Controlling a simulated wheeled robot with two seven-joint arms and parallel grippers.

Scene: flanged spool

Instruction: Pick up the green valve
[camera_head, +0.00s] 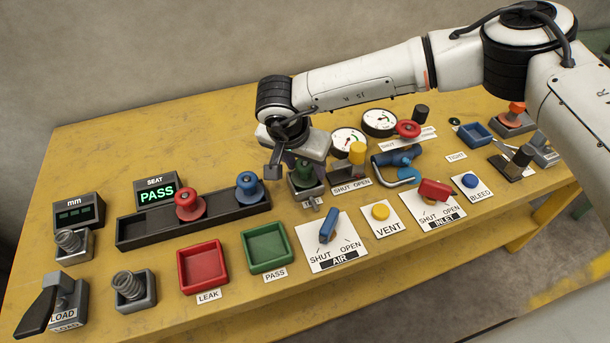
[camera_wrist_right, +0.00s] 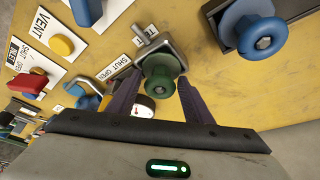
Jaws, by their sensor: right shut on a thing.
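The green valve (camera_head: 303,175) is a spool with flanges, upright in a grey square holder near the middle of the table. In the right wrist view the green valve (camera_wrist_right: 160,70) shows between the two dark fingers. My right gripper (camera_head: 300,168) has come down over it and is shut on it; the arm and gripper hide part of the valve. The holder (camera_wrist_right: 170,46) is still beneath it. My left gripper is in neither view.
A black tray (camera_head: 150,235) at the left holds a red valve (camera_head: 189,205) and a blue valve (camera_head: 249,188). A red LEAK tray (camera_head: 203,267) and a green PASS tray (camera_head: 267,247) are empty in front. Gauges (camera_head: 347,141) and a yellow knob (camera_head: 357,153) stand close on the right.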

